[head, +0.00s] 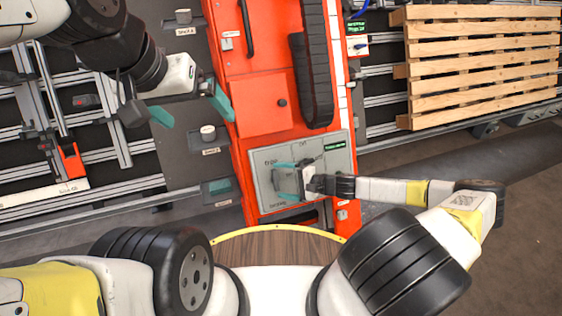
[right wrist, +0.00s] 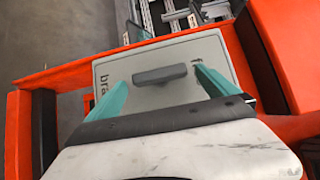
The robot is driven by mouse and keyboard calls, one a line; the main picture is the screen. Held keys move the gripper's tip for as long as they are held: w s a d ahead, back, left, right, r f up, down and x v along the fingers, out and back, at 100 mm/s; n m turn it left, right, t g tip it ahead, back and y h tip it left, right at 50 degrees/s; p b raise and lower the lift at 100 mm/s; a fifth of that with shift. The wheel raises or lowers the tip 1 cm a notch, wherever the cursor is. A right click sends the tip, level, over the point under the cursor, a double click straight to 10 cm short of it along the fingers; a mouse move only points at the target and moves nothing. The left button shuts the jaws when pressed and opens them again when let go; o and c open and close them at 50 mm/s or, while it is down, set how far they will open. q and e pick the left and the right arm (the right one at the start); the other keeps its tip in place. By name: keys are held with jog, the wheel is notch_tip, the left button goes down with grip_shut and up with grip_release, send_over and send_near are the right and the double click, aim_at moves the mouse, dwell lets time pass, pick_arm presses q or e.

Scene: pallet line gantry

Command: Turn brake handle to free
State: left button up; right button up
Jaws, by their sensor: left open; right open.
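The brake handle is a dark grey bar (right wrist: 160,75) on a light grey panel (right wrist: 150,98), which has lettering including "free" along its right side and "bra…" along its left. In the head view the panel (head: 338,160) is set in the red machine, and the handle is partly obscured by my gripper. My right gripper (head: 284,181) is open over the panel. In the right wrist view its teal fingers (right wrist: 164,92) stand apart, one toward each end of the handle; I cannot tell whether they touch it. My left gripper (head: 191,109) is open and empty, left of the red machine.
The red machine (head: 265,103) carries a black cable chain (head: 313,80). A wooden pallet (head: 480,60) lies on rails at the upper right. Grey plates (head: 200,172) with small switches stand left of the machine. A round wooden top (head: 280,250) with a yellow rim is in front.

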jog(key=v, duration=0.7)
jog(key=shift+s+d, duration=0.1)
jog(key=s+d+r+n+g+h, duration=0.3)
jog(key=s+r+n+h, duration=0.15)
jog(key=r, duration=0.55)
jog(key=s+d+r+n+g+h, duration=0.3)
jog(key=s+r+n+h, duration=0.15)
jog(key=r, duration=0.45)
jog(key=s+r+t, duration=0.2)
jog(key=s+r, duration=0.2)
jog(key=r, duration=0.3)
jog(key=s+r+t, duration=0.1)
jog(key=s+r, duration=0.4)
jog(key=r, duration=0.3)
jog(key=s+r+n+t, duration=0.1)
jog(key=s+r+t, duration=0.1)
jog(key=s+r, duration=0.3)
notch_tip(320, 180, up, 4)
jog(key=shift+f+t+h, duration=0.25)
jog(key=shift+t+h, duration=0.05)
jog(key=shift+h, duration=0.1)
